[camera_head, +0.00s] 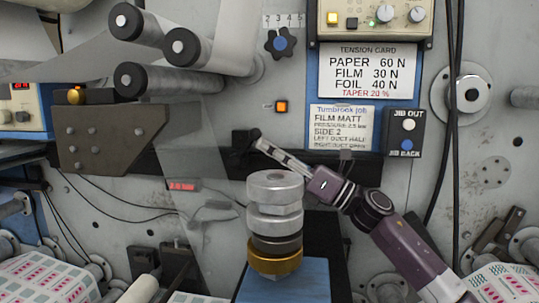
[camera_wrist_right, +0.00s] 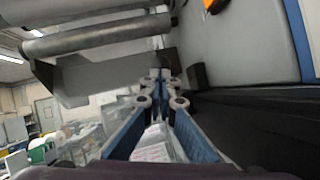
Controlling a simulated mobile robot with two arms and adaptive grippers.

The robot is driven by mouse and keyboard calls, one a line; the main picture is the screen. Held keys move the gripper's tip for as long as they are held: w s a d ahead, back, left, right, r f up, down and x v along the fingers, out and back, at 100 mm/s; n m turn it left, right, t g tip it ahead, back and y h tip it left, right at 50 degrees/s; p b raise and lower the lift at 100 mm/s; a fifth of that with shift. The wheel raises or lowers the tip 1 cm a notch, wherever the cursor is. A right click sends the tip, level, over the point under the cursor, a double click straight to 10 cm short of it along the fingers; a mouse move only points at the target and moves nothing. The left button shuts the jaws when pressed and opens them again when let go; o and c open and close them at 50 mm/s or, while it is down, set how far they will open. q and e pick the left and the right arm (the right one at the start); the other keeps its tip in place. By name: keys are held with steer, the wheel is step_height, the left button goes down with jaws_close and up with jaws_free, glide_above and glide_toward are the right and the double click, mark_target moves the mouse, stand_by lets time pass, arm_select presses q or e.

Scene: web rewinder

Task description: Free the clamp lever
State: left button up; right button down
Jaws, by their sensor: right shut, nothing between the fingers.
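My right gripper (camera_head: 259,144) reaches in from the lower right in the head view, its fingers together and empty. Its tips are at or just in front of a small black block (camera_head: 239,139) on the dark bar across the machine face. That block may be the clamp lever; I cannot tell for sure. In the right wrist view my gripper (camera_wrist_right: 160,76) points away with closed fingertips, and a dark block (camera_wrist_right: 195,77) stands just right of them. Whether the tips touch it is unclear. My left gripper is not in view.
A stack of metal rings (camera_head: 275,217) stands on a blue block (camera_head: 290,284) below the gripper. Rollers (camera_head: 184,80) and a translucent web hang to the upper left. A jib switch box (camera_head: 403,132) and a tension card (camera_head: 367,72) are on the wall at right.

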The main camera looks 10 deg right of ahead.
mark_target(251, 132)
steer(key=shift+w+a+r+b, duration=0.2)
steer(key=shift+a+r, duration=0.2)
steer(key=shift+r, duration=0.2)
steer(key=shift+w+a+r+b, duration=0.15)
steer(key=shift+a+r, duration=0.2)
steer(key=shift+r, duration=0.2)
steer(key=shift+w+a+r, duration=0.15)
steer(key=shift+a+r, duration=0.3)
steer(key=shift+a, duration=0.1)
steer(key=shift+w+a+r, duration=0.15)
steer(key=shift+a+r, duration=0.3)
steer(key=shift+a, duration=0.05)
steer(key=shift+w+a+r+b, duration=0.2)
steer(key=shift+w+a, duration=0.1)
steer(key=shift+a, duration=0.3)
steer(key=shift+w+a+r+b, duration=0.15)
steer(key=shift+w+a+b, duration=0.1)
steer(key=shift+a, duration=0.4)
steer(key=shift+w+a+r+b, duration=0.2)
steer(key=shift+w+a, duration=0.1)
steer(key=shift+a, duration=0.3)
